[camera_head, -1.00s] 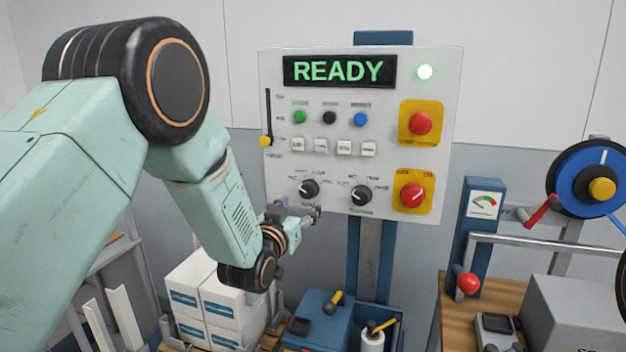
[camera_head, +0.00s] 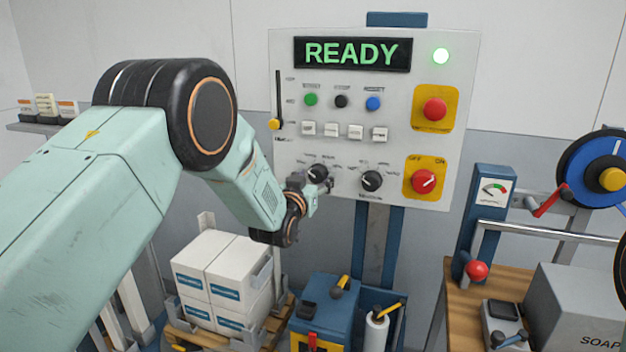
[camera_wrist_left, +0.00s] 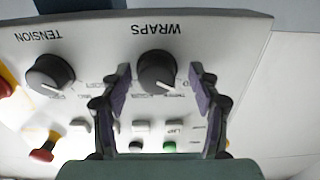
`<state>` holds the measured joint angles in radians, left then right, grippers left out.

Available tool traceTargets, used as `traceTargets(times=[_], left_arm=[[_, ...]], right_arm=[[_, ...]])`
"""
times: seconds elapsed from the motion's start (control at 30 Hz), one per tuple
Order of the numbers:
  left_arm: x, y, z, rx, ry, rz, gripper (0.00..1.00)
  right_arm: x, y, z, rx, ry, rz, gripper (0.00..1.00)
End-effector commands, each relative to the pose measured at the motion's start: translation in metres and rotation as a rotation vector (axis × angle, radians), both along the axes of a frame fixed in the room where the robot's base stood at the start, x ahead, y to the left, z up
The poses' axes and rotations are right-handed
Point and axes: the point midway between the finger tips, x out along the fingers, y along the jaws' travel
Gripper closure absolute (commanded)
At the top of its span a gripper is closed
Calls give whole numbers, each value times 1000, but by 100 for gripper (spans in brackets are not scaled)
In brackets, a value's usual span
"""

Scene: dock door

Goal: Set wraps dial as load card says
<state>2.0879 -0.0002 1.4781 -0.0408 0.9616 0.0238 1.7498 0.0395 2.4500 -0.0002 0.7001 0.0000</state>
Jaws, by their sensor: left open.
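The white control panel (camera_head: 400,110) has two black dials low on its face. The left one is the wraps dial (camera_head: 317,173), partly covered by my gripper. In the left wrist view, which is upside down, the wraps dial (camera_wrist_left: 157,72) shows under the word WRAPS, with a white pointer line. My left gripper (camera_head: 322,184) is open at this dial. The left wrist view shows its fingers (camera_wrist_left: 158,82) apart, one on each side of the knob, with no clear contact. The tension dial (camera_head: 371,181) is beside it. I cannot make out a load card.
A red rotary switch (camera_head: 424,181) and red button (camera_head: 435,109) sit on yellow plates. Boxes (camera_head: 222,275) stand below left.

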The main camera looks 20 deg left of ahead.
Motion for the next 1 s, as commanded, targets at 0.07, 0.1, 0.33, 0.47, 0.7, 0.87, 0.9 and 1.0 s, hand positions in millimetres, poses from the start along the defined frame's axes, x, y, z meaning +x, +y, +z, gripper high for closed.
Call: traceTargets(times=[0.07,0.1,0.33,0.47,0.7,0.87,0.9,1.0], left_arm=[[0,0,0,1,0,-1,38],[0,0,0,1,0,-1,38],[0,0,0,0,0,0,54],[0,0,0,0,0,0,65],[0,0,0,0,0,0,86],[0,0,1,2,-1,-1,93],[0,0,1,4,-1,-1,93],[0,0,0,18,-3,0,93]], right_arm=[[0,0,0,0,0,-1,60],[0,0,0,0,0,-1,60],[0,0,0,0,0,-1,60],[0,0,0,0,0,0,60],[0,0,0,0,0,-1,60],[0,0,0,0,0,-1,60],[0,0,0,0,0,-1,60],[0,0,-1,0,0,-1,60]])
